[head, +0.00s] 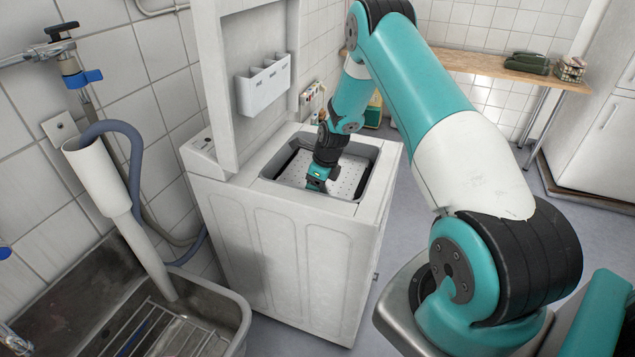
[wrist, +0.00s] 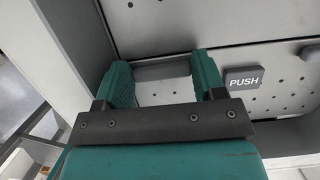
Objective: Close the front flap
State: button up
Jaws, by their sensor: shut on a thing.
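The top-loading washing machine (head: 270,240) stands with its lid up and its top opening exposed. Inside the opening is a perforated light metal drum (head: 347,182). My gripper (head: 317,184) reaches down into the opening at its near side. In the wrist view my gripper (wrist: 163,78) has its two teal fingers apart, with a perforated metal flap (wrist: 165,93) between them, which seems to be the front flap. A seam divides it from another perforated panel (wrist: 190,22). A grey PUSH button (wrist: 244,78) sits right of the fingers. The fingers' exact contact is hidden.
The raised lid (head: 245,60) stands at the back left of the opening, with a white holder (head: 264,84) on it. A sink (head: 235,322) is at the lower left beside a grey hose (head: 135,165). A wooden bench (head: 480,66) stands behind. Floor is free on the right.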

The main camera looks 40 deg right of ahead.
jog(key=shift+w, duration=0.2)
jog(key=o, duration=1.1)
jog(key=shift+o, duration=0.9)
jog(key=shift+f, duration=0.1)
jog(key=shift+s+a, duration=0.1)
jog(key=shift+s+f, duration=0.1)
jog(key=b+v, duration=0.1)
jog(key=v, duration=1.6)
jog(key=shift+r+b, duration=0.3)
jog(key=shift+r, duration=0.1)
